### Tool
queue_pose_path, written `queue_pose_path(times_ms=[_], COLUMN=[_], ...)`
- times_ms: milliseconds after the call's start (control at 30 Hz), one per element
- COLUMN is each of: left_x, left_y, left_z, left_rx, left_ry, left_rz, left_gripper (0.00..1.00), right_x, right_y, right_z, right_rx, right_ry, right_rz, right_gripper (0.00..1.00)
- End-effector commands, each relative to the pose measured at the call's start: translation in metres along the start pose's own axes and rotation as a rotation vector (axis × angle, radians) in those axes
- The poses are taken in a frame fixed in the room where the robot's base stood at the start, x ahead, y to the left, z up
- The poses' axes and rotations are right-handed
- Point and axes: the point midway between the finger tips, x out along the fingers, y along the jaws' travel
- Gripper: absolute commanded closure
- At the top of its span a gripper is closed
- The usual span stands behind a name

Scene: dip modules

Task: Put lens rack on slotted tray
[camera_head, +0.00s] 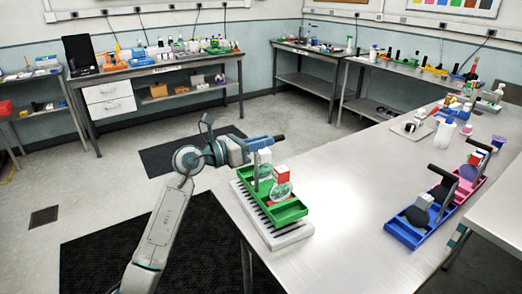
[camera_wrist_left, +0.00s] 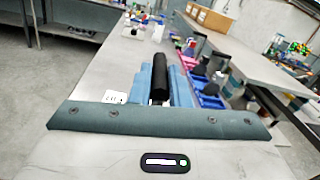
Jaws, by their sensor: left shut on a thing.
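The green lens rack (camera_head: 262,206) holds clear round lenses and small red and white blocks. It is over the pale slotted tray (camera_head: 296,236), whose dark slots show along its left side. The rack looks roughly lined up with the tray, sitting on it or just above; I cannot tell if they touch. My left gripper (camera_head: 268,143) is above the rack, shut on its upright handle. In the left wrist view the black handle (camera_wrist_left: 160,76) is between the blue fingers; the rack body is hidden there. My right gripper is in neither view.
A blue rack (camera_head: 407,236) and a pink rack (camera_head: 466,190), with dark handles, stand at the right of the metal table (camera_head: 345,190). Bottles and a white board (camera_head: 412,129) are farther back. The middle of the table is clear. Side benches line the walls.

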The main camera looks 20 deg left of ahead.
Motion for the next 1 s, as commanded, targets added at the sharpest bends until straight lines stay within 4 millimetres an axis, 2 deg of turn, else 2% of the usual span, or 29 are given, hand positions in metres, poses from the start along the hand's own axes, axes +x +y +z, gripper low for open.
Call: queue_pose_path(times_ms=[200,567,600,700,1000], left_x=[0.0,0.0,0.0,0.0,0.0], left_y=[0.004,0.006,0.006,0.006,0.006], left_z=[-0.026,-0.032,-0.033,-0.033,-0.031], left_rx=[-0.004,0.0,-0.001,-0.001,-0.001], left_ry=[0.001,-0.002,0.001,0.001,0.001], left_rz=[0.0,0.0,0.001,0.001,0.001], left_gripper=[1.0,1.0,0.8,0.62,0.62], right_x=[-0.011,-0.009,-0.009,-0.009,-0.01], right_y=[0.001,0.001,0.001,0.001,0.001], right_z=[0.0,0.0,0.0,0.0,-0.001], right_rx=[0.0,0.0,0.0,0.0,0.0], right_ry=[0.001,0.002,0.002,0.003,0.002], right_rz=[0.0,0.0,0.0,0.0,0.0], right_gripper=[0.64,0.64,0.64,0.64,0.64])
